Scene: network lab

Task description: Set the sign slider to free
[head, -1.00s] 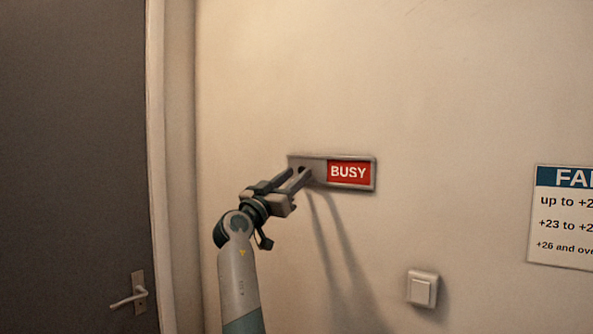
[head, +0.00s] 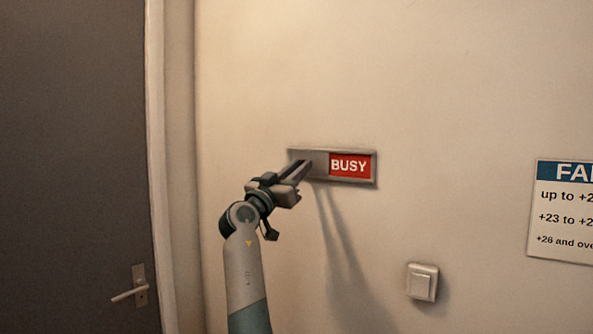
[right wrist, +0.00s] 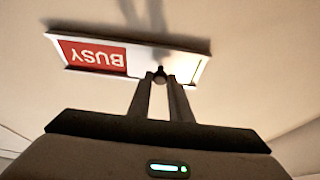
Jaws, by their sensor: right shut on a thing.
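The sign (head: 374,168) is a grey frame on the wall. Its right part shows a red BUSY panel (head: 350,166), and a plain grey slider plate (head: 318,158) covers the left part. My right gripper (head: 308,166) reaches the slider from the lower left, with its fingers close together. In the right wrist view, where the sign (right wrist: 192,68) appears upside down, the fingertips (right wrist: 160,77) are shut on a small dark knob (right wrist: 159,71) on the slider. In the head view the fingers hide the knob. My left gripper is not in view.
A dark door (head: 70,150) with a lever handle (head: 136,288) is at the left. A white wall switch (head: 422,282) sits below the sign, to the right. A poster (head: 562,215) hangs at the right edge. The wall around the sign is clear.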

